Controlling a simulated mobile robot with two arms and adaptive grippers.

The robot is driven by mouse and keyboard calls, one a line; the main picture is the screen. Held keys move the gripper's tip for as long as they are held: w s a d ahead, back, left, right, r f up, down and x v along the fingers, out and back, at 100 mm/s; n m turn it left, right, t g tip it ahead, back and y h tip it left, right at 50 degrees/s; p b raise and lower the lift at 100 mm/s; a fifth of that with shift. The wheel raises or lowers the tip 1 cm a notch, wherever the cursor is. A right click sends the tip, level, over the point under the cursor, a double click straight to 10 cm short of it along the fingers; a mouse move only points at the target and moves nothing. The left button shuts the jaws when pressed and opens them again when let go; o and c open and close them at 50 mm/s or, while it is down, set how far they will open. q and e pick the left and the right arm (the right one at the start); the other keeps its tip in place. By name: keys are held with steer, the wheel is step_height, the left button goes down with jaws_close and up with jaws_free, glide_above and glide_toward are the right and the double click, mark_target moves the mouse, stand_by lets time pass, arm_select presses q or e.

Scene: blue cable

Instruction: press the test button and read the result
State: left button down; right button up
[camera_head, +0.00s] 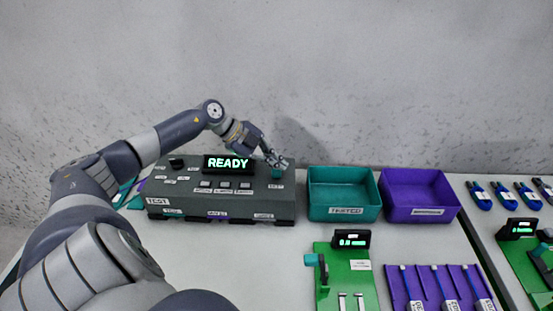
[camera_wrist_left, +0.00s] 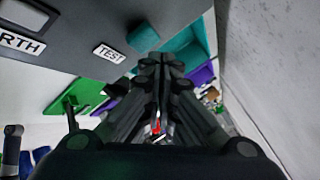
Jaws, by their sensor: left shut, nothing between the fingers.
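The grey tester box (camera_head: 225,207) stands on the table near the wall. Its display (camera_head: 228,163) reads "READY" in bright green letters. The teal test button (camera_head: 277,174) sits at the right end of the box's top, above a small white label. In the left wrist view the button (camera_wrist_left: 143,37) is close to the "TEST" label (camera_wrist_left: 109,53). My left gripper (camera_head: 279,163) is shut and empty, right by the button in the head view. In the left wrist view its fingertips (camera_wrist_left: 160,62) appear beside and below the button. Contact cannot be told. My right gripper is not visible.
A teal bin (camera_head: 343,213) labelled "TESTED" and a purple bin (camera_head: 420,214) stand right of the box. A green fixture (camera_head: 347,270) and a purple rack (camera_head: 440,288) lie in front. Blue connectors (camera_head: 505,195) are at the far right. The wall is close behind.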

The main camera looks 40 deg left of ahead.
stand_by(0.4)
arm_select(q)
steer(key=shift+f, duration=0.35)
steer(key=shift+f, duration=0.6)
stand_by(0.8)
steer(key=shift+r+p, duration=0.9)
steer(key=shift+r, duration=0.1)
